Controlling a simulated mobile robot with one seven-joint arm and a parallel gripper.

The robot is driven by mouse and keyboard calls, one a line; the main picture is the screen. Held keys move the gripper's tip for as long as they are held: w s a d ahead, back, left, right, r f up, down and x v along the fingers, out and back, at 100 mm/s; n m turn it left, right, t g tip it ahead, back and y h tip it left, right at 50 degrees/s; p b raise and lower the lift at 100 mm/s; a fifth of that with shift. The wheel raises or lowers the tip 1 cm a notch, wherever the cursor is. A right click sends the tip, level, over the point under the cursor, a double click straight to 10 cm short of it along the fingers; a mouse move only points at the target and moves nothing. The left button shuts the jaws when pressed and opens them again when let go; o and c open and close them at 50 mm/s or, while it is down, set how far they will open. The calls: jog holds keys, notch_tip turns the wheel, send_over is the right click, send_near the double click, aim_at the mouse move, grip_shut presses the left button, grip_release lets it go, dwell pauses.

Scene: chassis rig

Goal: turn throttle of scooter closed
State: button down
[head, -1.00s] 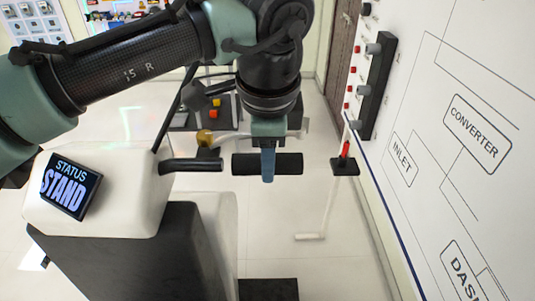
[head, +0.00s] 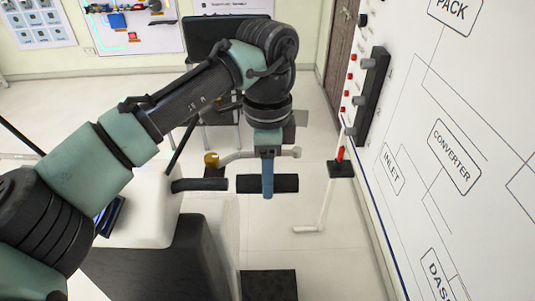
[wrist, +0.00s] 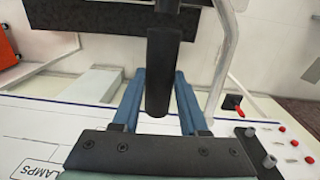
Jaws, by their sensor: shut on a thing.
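The scooter's throttle (head: 287,183) is a short black cylinder, lying level in the middle of the head view. My gripper (head: 267,180) comes down on it from above, its blue fingers shut around its middle. In the wrist view the black throttle (wrist: 160,85) runs between the two blue fingers (wrist: 160,72). The other black grip (head: 200,184) lies to the left, apart from my gripper. The white scooter body (head: 142,208) is at lower left. Its dark display (head: 110,215) is mostly hidden behind my arm, and its text cannot be read.
A white wall panel (head: 470,110) with printed labels runs along the right, with a black strip of knobs (head: 371,90). A small black block with a red lever (head: 341,167) sits right of the throttle. Pale floor (head: 320,262) shows below.

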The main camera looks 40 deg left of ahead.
jog(key=shift+w+a+g+h+p, duration=0.15)
jog(key=shift+g+h+p, duration=0.9)
jog(key=shift+p, duration=1.2)
jog(key=shift+w+f+g+p, duration=0.1)
jog(key=shift+g+p, duration=0.45)
jog(key=shift+p, duration=0.15)
jog(key=shift+c, duration=2.1)
grip_release()
